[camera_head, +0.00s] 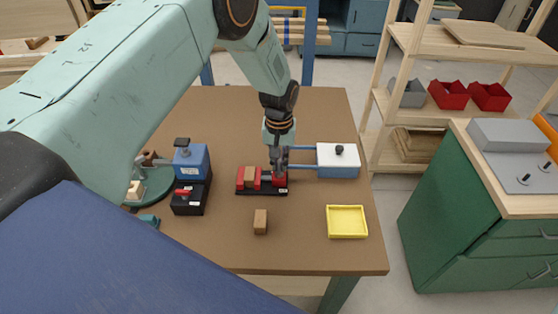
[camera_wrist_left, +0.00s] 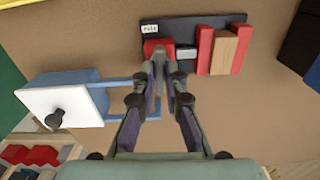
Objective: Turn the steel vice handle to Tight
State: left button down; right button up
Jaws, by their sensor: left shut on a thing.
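The red vice (camera_head: 246,178) stands on a black base on the brown table, with a wooden block (camera_wrist_left: 223,55) between its red jaws. A grey screw (camera_wrist_left: 186,52) runs between the near jaw and a red end block (camera_wrist_left: 158,42). My left gripper (camera_head: 279,172) points down at the vice's right end. In the left wrist view its fingertips (camera_wrist_left: 160,65) are close together at the red end block, shut on the steel handle, which the fingers mostly hide. A small label (camera_wrist_left: 150,28) is on the base; I cannot read it surely. My right gripper is out of view.
A white-and-blue box with a black knob (camera_head: 338,158) and blue rails stands close right of my gripper. A blue-and-black device (camera_head: 190,165) stands left. A loose wooden block (camera_head: 260,221) and a yellow tray (camera_head: 347,222) lie in front, with bare table between.

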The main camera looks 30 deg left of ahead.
aim_at(279, 165)
pick_arm(q)
jog(key=shift+w, duration=0.1)
dwell(0.3)
jog(key=c, duration=1.4)
grip_release()
notch_tip(279, 165, up, 12)
